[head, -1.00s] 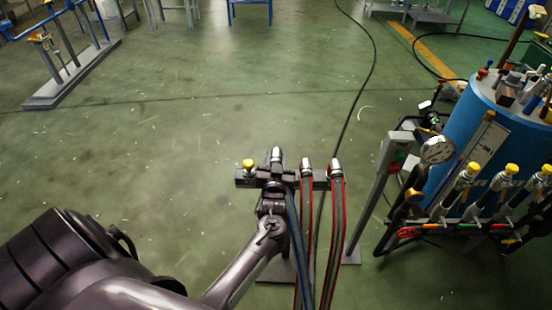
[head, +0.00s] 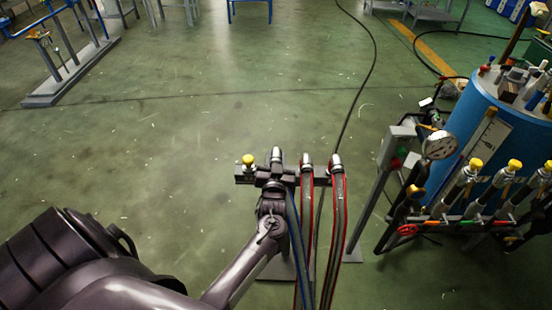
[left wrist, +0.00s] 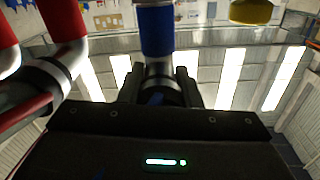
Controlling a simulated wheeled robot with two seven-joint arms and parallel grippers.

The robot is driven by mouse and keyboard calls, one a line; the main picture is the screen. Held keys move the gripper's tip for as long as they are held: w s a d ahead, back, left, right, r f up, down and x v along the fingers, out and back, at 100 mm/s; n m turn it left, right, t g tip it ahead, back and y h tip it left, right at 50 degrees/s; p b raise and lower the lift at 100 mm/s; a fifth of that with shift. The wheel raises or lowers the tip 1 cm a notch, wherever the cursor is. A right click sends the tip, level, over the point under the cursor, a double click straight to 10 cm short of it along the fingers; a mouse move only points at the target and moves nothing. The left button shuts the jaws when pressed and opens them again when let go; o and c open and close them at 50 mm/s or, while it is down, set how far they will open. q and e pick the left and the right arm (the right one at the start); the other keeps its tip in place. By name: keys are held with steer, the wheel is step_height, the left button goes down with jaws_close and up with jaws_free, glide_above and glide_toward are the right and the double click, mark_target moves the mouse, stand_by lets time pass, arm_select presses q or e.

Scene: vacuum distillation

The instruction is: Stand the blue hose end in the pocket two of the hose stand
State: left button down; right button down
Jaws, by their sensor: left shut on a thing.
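My left gripper (head: 272,186) is at the hose stand (head: 321,181), shut on the metal end of the blue hose. The blue hose end (head: 276,155) stands about upright at the stand's bar, between a yellow-topped piece and two red-marked hoses. In the left wrist view its blue band (left wrist: 156,30) rises above the fingers (left wrist: 158,88). The blue hose (head: 293,222) hangs down beside my wrist. The gripper hides the pocket below the end, so I cannot tell how it is seated. My right gripper is out of view.
Two red-marked hoses (head: 307,180) (head: 338,185) hang over the bar just right of the gripper. The yellow-topped piece (head: 248,160) is at the bar's left end. A blue tank (head: 485,130) with a gauge (head: 439,146) and valves stands at right. Floor left is clear.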

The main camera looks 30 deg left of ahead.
arm_select(q)
steer(key=shift+f+b, duration=0.85)
steer(key=shift+f, duration=0.25)
steer(key=c, duration=1)
jaws_free()
steer(key=shift+o, duration=0.2)
steer(key=shift+f, duration=0.15)
steer(key=v, duration=0.8)
steer(key=shift+w, duration=0.1)
